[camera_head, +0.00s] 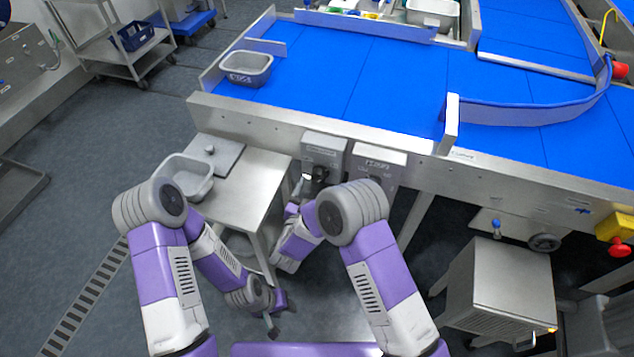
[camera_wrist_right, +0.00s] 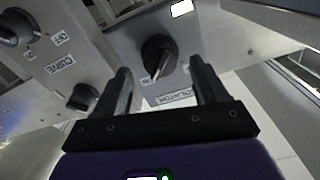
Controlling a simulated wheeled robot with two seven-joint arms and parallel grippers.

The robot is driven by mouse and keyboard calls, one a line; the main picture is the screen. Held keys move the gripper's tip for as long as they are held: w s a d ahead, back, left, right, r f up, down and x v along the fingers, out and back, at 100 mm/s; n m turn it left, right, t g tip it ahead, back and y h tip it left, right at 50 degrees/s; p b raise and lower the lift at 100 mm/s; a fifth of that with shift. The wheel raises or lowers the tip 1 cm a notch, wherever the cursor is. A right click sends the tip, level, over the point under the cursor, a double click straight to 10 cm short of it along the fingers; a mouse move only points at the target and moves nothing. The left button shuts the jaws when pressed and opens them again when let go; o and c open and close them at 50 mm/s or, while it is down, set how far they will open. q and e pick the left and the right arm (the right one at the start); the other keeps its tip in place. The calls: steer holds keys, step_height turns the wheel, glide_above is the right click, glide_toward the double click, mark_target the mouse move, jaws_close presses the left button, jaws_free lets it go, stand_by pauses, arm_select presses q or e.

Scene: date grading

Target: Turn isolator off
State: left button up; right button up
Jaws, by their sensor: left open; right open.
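The isolator is a grey box (camera_head: 323,150) on the conveyor's front side, left of a second control box. In the right wrist view its black rotary knob (camera_wrist_right: 158,55) has a pale pointer line toward the picture's lower edge, slightly left. Its label (camera_wrist_right: 172,99) appears upside down. My right gripper (camera_wrist_right: 160,68) is open, with a finger on each side of the knob's line and nothing between them. Contact with the knob cannot be told. In the head view my right arm partly hides this area. My left gripper (camera_head: 272,325) is open and empty, low above the floor.
The second box (camera_head: 378,163), labelled CURVE, has black knobs close beside the right gripper. A steel table (camera_head: 250,190) with a grey tub (camera_head: 188,178) stands left of it. The blue conveyor (camera_head: 390,85) lies above, carrying another grey tub (camera_head: 246,68). A steel cabinet (camera_head: 510,280) stands right.

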mark_target(316, 182)
steer(key=shift+b+x, duration=0.35)
steer(key=shift+x, duration=1.5)
steer(key=c, duration=1.1)
steer(key=shift+o, duration=0.2)
